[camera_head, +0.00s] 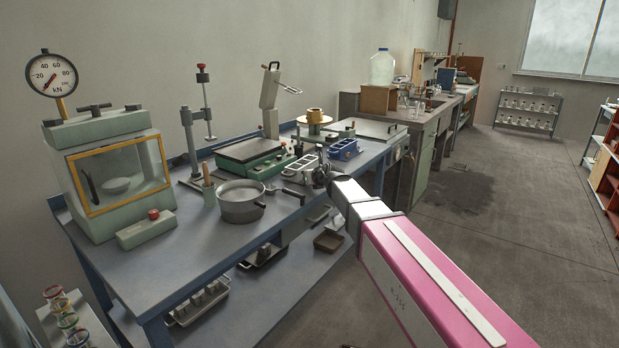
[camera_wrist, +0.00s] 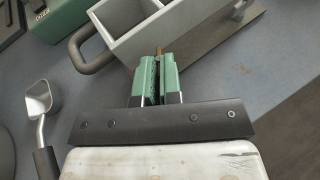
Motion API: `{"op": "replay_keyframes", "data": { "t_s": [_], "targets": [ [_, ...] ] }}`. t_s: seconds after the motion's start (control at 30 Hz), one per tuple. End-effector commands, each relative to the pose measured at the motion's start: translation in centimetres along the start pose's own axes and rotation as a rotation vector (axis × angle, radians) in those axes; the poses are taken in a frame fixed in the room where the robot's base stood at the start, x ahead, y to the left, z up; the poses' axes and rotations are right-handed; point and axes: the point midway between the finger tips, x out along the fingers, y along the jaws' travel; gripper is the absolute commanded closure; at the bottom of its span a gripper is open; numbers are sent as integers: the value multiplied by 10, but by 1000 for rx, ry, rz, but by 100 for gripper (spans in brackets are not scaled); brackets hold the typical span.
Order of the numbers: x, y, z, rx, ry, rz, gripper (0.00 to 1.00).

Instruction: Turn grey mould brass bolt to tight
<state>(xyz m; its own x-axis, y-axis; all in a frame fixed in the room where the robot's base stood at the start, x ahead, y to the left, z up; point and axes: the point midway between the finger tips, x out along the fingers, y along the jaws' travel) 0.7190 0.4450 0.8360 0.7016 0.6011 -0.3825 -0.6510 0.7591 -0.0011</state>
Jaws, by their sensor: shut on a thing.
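The grey mould (camera_head: 299,172) is an open box with compartments, standing on the blue bench (camera_head: 185,243). In the wrist view the grey mould (camera_wrist: 143,38) fills the top middle, with a dark looped handle at its left. My gripper (camera_wrist: 157,75) has green fingers, close together at the mould's near wall. They are shut on the brass bolt (camera_wrist: 158,52), and only a small brass tip shows beyond them. In the head view my gripper (camera_head: 324,178) is at the mould's right end. The bolt is hidden there, and I cannot tell how tight it is.
A blue mould (camera_head: 344,149) stands just behind the grey one. A green-based hotplate (camera_head: 250,152) and a grey pan (camera_head: 241,203) stand to the left. A metal scoop (camera_wrist: 39,100) lies near my gripper. The floor right of the bench is clear.

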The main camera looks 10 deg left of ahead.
Motion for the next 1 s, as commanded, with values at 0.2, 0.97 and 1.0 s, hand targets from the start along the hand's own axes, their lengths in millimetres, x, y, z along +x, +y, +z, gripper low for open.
{"op": "replay_keyframes", "data": {
  "t_s": [0.2,0.97,1.0],
  "targets": [
    [1,0,0,1,1,0,100],
    [-32,0,-1,1,0,0,68],
    [-39,0,-1,1,0,0,68]
  ]
}}
